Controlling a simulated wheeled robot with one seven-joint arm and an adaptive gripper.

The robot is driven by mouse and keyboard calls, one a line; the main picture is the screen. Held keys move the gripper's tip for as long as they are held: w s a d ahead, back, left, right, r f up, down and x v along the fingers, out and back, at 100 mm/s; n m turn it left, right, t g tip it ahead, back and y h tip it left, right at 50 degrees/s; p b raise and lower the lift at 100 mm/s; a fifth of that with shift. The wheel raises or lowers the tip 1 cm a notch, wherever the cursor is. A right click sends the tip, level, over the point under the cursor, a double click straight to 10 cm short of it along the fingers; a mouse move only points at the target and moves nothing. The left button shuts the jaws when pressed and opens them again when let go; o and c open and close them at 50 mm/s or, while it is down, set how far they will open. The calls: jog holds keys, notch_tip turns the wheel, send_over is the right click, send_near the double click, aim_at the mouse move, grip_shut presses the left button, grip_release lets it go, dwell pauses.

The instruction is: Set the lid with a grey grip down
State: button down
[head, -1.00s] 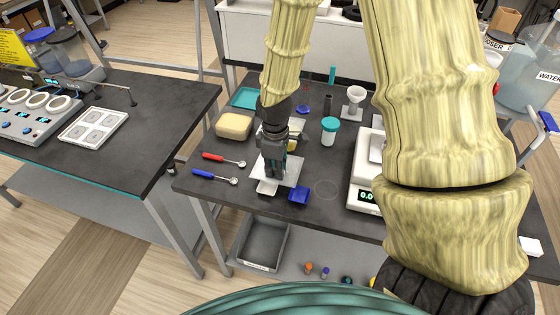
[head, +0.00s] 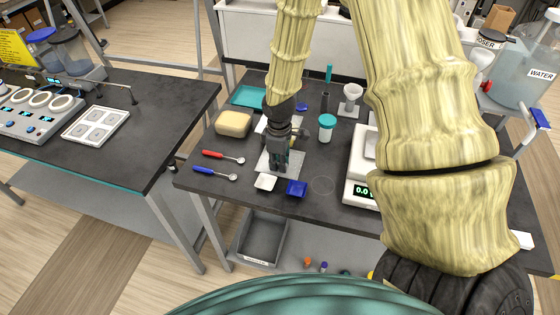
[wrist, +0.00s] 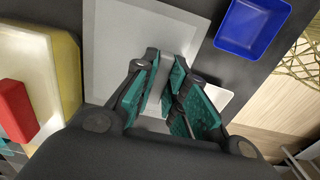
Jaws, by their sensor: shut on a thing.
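The lid is a flat, pale grey square plate (head: 293,166) under my gripper. In the wrist view the same lid (wrist: 112,50) spreads out beyond the fingers. My gripper (head: 279,165) points down over its middle and is shut on its grip.
A white dish (head: 265,183) and a blue dish (head: 297,188) stand close in front of the lid. A red spoon (head: 222,156) and a blue spoon (head: 214,173) lie left.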

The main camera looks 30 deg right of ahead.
jog(key=c, duration=1.7)
grip_release()
jog(key=shift+f, duration=0.1)
jog(key=shift+o, duration=1.2)
jog(key=shift+s+d, duration=0.1)
jog(key=shift+r, duration=0.25)
notch_tip(320, 180, up, 12)
jog(key=b, duration=0.3)
